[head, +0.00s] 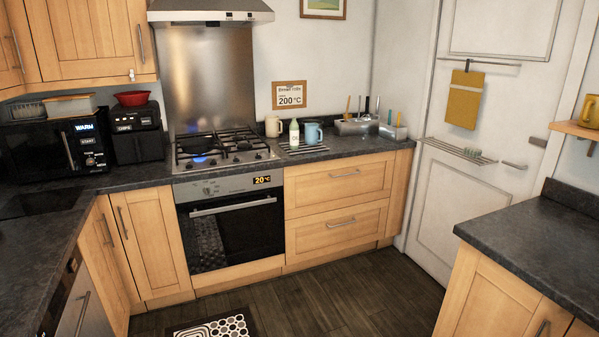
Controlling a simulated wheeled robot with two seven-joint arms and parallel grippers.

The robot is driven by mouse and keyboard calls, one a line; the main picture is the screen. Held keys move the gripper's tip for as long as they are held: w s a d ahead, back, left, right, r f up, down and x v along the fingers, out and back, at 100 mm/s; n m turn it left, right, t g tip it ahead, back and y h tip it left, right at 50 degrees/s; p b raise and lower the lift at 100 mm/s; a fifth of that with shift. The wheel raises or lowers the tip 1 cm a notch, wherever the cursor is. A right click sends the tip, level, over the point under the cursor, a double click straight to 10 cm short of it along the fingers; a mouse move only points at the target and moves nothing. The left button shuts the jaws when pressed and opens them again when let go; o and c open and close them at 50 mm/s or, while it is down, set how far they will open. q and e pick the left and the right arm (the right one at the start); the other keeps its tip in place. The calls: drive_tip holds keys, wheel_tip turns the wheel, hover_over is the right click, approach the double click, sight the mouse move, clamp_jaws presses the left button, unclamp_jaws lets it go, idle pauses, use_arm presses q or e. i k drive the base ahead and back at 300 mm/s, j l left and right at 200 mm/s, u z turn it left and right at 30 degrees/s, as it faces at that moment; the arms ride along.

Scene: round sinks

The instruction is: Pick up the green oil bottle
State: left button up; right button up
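A small pale bottle with a greenish tint (294,134) stands upright on the dark counter, just right of the gas hob. It is the only bottle I can make out, and its label is too small to read. A light blue mug (313,133) stands close to its right, and a cream mug (273,127) stands behind it to the left. Neither of my grippers shows in the head view.
The gas hob (222,148) has a blue flame lit at its left. A striped rack or mat (303,150) lies in front of the bottle. A metal container (356,127) stands to the right. The floor (340,285) ahead is open, with a patterned mat (212,328) and a right-hand counter (535,235).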

sight(294, 126)
drive_tip(key=i, duration=2.9)
drive_tip(key=i+l+u, duration=0.15)
drive_tip(key=i, duration=1.05)
